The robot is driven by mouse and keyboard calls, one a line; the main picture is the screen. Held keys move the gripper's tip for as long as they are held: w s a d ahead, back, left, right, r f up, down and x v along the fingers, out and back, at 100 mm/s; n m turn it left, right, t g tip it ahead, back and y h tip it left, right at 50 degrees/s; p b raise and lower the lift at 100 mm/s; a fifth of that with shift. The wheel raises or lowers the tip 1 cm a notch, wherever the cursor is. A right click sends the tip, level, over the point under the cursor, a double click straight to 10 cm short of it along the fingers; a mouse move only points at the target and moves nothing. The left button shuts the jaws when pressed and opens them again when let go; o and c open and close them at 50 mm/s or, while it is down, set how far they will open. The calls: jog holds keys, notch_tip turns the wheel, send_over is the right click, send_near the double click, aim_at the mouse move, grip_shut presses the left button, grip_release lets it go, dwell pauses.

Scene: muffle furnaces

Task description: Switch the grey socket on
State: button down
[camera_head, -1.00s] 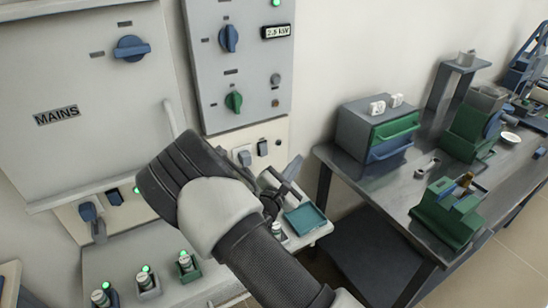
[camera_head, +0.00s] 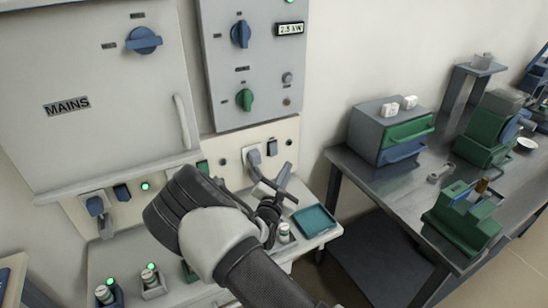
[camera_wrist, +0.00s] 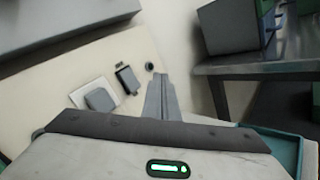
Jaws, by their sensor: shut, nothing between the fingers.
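The grey socket (camera_head: 253,157) is on the cream strip under the control panel, with a grey plug on a pale plate. Beside it on the right is a dark switch (camera_head: 272,147), then a small dark round lamp (camera_head: 289,142), unlit. In the wrist view the socket (camera_wrist: 97,97), switch (camera_wrist: 127,80) and lamp (camera_wrist: 149,67) lie left of my fingers. My gripper (camera_head: 284,174) is shut and empty, its tips just below and right of the switch in the head view. The wrist view shows the closed fingers (camera_wrist: 162,92). I cannot tell whether they touch the strip.
My arm partly covers a green socket (camera_head: 203,167). A teal tray (camera_head: 315,220) lies below right of my gripper. A metal table (camera_head: 360,176) stands at right.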

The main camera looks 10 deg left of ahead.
jog(key=w+a+b, duration=0.3)
jog(key=w, duration=0.2)
jog(key=shift+w+a+f, duration=0.15)
jog(key=shift+a+f, duration=0.1)
jog(key=shift+f, duration=0.2)
dwell(1.7)
jog(key=shift+w+a+b, duration=0.25)
jog(key=shift+w+b, duration=0.05)
jog(key=shift+b, duration=0.1)
jog(key=shift+w+a+f, duration=0.1)
jog(key=shift+w+a, duration=0.1)
jog(key=shift+w, duration=0.1)
dwell(0.5)
jog(key=shift+s, duration=0.1)
jog(key=shift+s+d+p, duration=0.3)
jog(key=shift+s+d, duration=0.15)
jog(key=shift+s, duration=0.1)
jog(key=shift+s+d+r+p, duration=0.15)
jog(key=shift+s+d+p, duration=0.35)
jog(key=shift+s, duration=0.2)
jog(key=shift+s+d+r+p, duration=0.1)
jog(key=shift+s+d+p, duration=0.3)
jog(key=shift+s+p, duration=0.2)
jog(key=shift+s+d+r+p, duration=0.15)
jog(key=shift+s+d+p, duration=0.35)
jog(key=shift+s, duration=0.25)
